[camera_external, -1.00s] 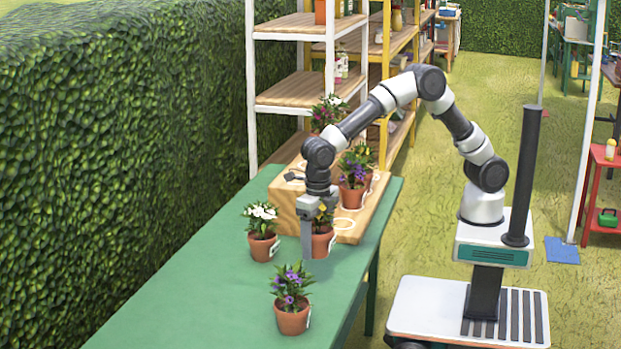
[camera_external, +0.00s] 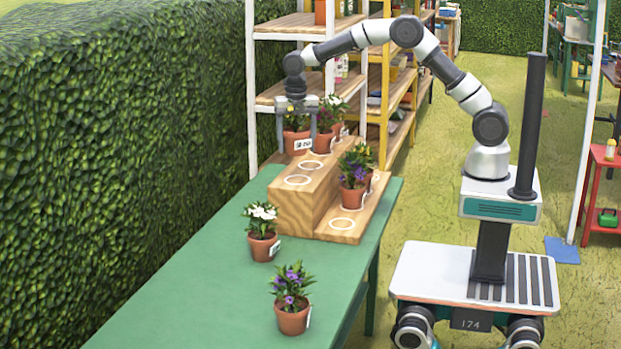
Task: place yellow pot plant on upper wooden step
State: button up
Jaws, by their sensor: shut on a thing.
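My gripper (camera_external: 298,112) is shut on a potted plant and holds it upright at the upper wooden step's far end. Its terracotta pot (camera_external: 296,145) and white label show; the gripper mostly hides its flowers. I take it for the yellow pot plant, whose yellow blooms showed earlier. The upper wooden step (camera_external: 284,209) has two empty white rings in front of the pot. Whether the pot touches the step is unclear. The lower wooden step (camera_external: 342,237) has an empty ring at its near end.
Other potted plants (camera_external: 325,140) stand just right of the held pot. A white-flowered plant (camera_external: 262,232) and a purple one (camera_external: 292,300) stand on the green table (camera_external: 220,290). Shelves (camera_external: 290,88) rise behind.

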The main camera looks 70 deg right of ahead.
send_over(298, 180)
notch_tip(298, 180, down, 5)
jog(key=shift+a+r, duration=0.1)
jog(key=shift+a, duration=0.05)
jog(key=shift+f, duration=2.25)
jog(key=shift+f, duration=0.1)
jog(key=o, duration=1.4)
jog(key=shift+f, duration=0.1)
